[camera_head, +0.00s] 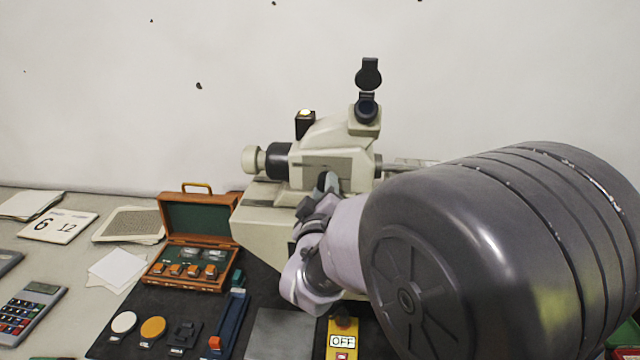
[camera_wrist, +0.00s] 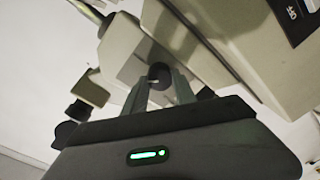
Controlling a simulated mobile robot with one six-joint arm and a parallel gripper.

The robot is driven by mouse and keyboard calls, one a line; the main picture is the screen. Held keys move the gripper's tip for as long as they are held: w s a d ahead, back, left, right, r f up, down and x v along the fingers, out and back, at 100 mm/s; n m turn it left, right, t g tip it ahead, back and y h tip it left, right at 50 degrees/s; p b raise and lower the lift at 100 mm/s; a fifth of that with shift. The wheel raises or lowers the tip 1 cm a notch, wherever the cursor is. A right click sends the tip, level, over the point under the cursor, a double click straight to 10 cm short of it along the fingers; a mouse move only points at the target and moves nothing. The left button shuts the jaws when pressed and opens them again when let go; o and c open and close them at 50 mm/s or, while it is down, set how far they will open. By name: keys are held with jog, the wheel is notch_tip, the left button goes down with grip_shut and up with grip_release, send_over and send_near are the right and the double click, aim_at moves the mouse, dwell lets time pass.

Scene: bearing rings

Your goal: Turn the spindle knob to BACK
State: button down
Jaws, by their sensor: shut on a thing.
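The beige machine (camera_head: 265,215) stands at the back of the bench, with an eyepiece on top and a dark and cream barrel at its left. My gripper (camera_head: 325,187) is at the machine's front face, partly hidden by my arm. In the wrist view, my gripper (camera_wrist: 160,82) has its two grey fingers on either side of a small dark round knob (camera_wrist: 160,72), shut on it. No BACK mark is readable, and I cannot tell which way the knob points.
An open wooden case (camera_head: 185,275) with a green lining stands left of the machine. On the dark mat lie round pads, a blue tool (camera_head: 232,320) and a yellow OFF switch box (camera_head: 342,340). A calculator (camera_head: 30,310) and cards lie at left. My arm hides the right side.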

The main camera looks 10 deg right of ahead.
jog(key=n+p, duration=0.2)
jog(key=n, duration=0.3)
jog(key=shift+n+p, duration=0.95)
jog(key=shift+n, duration=1.25)
jog(key=shift+f, duration=0.1)
jog(key=c, duration=1)
grip_release()
jog(key=shift+a, duration=0.1)
